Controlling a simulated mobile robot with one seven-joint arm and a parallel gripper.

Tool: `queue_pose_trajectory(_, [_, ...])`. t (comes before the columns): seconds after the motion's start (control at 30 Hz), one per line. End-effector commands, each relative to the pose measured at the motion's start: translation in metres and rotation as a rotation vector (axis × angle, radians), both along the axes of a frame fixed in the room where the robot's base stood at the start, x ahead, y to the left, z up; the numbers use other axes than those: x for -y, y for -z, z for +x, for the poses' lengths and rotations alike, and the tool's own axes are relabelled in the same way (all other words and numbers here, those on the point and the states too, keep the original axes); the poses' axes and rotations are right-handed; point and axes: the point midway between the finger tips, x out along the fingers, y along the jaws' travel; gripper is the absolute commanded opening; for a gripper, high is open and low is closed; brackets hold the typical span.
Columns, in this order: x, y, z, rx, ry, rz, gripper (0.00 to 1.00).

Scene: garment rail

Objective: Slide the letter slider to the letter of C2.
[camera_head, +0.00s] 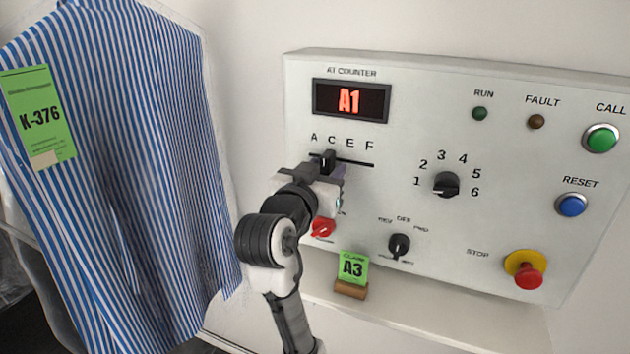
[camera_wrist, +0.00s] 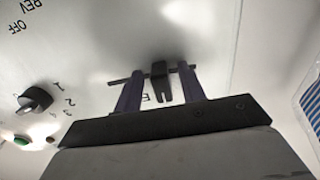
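The letter slider's black knob (camera_head: 327,160) sits on a dark horizontal slot under the letters A, C, E and F, close to the C, on a pale control panel (camera_head: 420,110). The red display (camera_head: 349,100) reads A1. My gripper (camera_head: 325,170) is at the slot. In the wrist view the two dark fingers of my gripper (camera_wrist: 160,72) stand on either side of the knob (camera_wrist: 158,70), with a gap on each side. The gripper is open around the knob. In that view the letter E shows between the fingers; other slider letters are hidden.
The number dial (camera_head: 446,184), red knob (camera_head: 323,228), lower black knob (camera_head: 399,245), and call, reset and stop buttons are on the panel. A green A3 ticket (camera_head: 353,267) stands on the ledge below. A striped shirt (camera_head: 130,150) with a K-376 tag hangs at left.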

Motion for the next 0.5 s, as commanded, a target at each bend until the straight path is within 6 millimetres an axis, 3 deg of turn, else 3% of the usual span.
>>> queue_pose_trajectory(0.17, [-0.010, 0.002, -0.025, 0.005, -0.005, 0.002, 0.40])
queue_pose_trajectory(0.5, [-0.036, 0.004, -0.105, 0.009, -0.008, 0.004, 0.40])
